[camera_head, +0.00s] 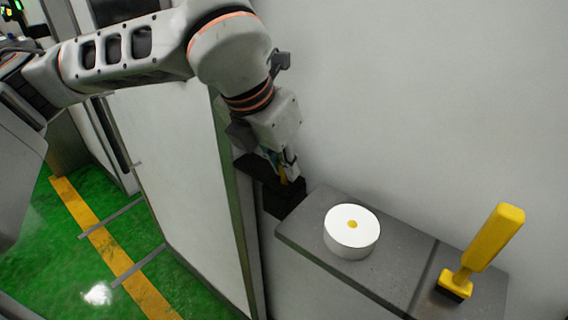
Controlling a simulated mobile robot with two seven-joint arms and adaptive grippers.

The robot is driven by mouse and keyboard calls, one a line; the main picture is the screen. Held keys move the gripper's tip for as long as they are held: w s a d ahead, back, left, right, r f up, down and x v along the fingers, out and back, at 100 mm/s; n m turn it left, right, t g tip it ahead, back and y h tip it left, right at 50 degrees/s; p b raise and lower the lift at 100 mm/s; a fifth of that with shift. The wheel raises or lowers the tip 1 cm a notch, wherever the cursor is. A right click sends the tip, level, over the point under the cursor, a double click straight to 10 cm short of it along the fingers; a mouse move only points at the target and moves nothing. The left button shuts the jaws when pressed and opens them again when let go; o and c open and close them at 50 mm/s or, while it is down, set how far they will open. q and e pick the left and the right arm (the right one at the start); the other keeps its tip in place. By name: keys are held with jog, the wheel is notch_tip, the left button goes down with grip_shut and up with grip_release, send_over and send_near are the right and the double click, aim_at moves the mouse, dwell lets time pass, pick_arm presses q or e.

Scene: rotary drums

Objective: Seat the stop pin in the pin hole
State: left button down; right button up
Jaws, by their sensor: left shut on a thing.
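My left gripper (285,187) comes down from the upper middle, to the left of the grey bench and beyond its left end. It is shut on a small yellow piece (282,174), likely the stop pin, mostly hidden by the fingers. A white round drum (351,240) stands on the bench, to the right of and below the gripper in the picture, clearly apart from it. A yellow spot (352,224) marks the middle of its top. I cannot make out the pin hole for certain. My right gripper is out of view.
The grey bench top (392,275) has a seam and is clear between the drum and an upright yellow handle (490,240) on a dark base. A dark block (284,199) sits behind the gripper. A pale wall stands behind. A white cabinet (185,180) stands left, over green floor.

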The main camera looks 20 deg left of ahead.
pick_arm(q)
jog(key=c, duration=2)
grip_release()
jog(key=shift+s+f, duration=0.2)
jog(key=shift+f, duration=0.35)
jog(key=shift+w, duration=0.1)
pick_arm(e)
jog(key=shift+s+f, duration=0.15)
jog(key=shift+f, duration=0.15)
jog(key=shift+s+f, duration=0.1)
pick_arm(q)
jog(key=v, duration=1.2)
jog(key=shift+w+r, duration=0.25)
jog(key=shift+r, duration=0.1)
